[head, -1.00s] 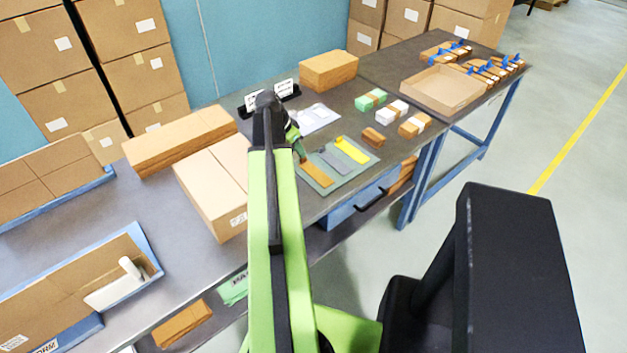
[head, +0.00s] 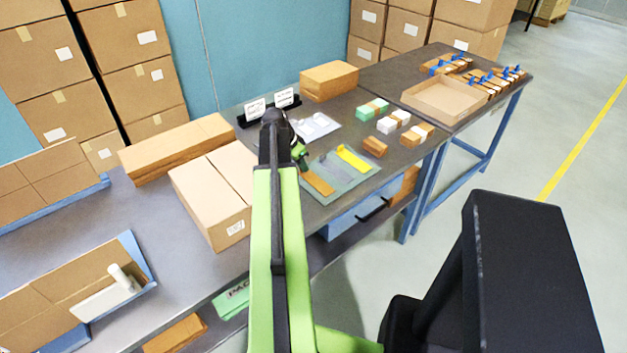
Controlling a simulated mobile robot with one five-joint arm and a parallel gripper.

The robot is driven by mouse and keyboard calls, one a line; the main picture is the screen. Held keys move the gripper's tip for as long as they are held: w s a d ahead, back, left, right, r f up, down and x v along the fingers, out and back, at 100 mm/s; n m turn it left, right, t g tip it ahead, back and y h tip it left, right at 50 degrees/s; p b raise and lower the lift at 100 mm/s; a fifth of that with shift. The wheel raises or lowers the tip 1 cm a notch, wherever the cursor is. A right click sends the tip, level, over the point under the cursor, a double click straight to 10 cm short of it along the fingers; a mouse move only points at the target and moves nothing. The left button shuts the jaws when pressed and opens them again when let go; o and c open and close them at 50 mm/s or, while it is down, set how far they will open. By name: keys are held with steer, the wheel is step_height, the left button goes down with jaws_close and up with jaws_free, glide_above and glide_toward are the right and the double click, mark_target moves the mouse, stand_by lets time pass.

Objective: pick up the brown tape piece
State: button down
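The brown tape piece (head: 319,184) lies flat at the left end of a grey-green mat (head: 345,188) on the workbench. A grey piece (head: 336,169) and a yellow piece (head: 353,158) lie on the same mat to its right. My gripper (head: 302,160) is at the end of my green arm, close to the far end of the brown piece. It is small and partly hidden by my arm. I cannot tell whether it touches the piece or whether its fingers are open.
A closed carton (head: 215,190) stands left of my arm. A small brown block (head: 374,147) and taped bundles (head: 392,122) sit right of the mat. A sign holder (head: 268,108) and a pale sheet (head: 316,127) are behind. An open cardboard tray (head: 444,94) is farther right.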

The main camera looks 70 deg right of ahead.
stand_by(0.4)
steer(key=shift+r+p, duration=0.6)
step_height(320, 180, up, 4)
steer(key=p, duration=0.4)
steer(key=s+a+r+p, duration=0.5)
steer(key=s, duration=0.5)
steer(key=shift+s+r+p, duration=0.3)
steer(key=shift+r+p, duration=0.1)
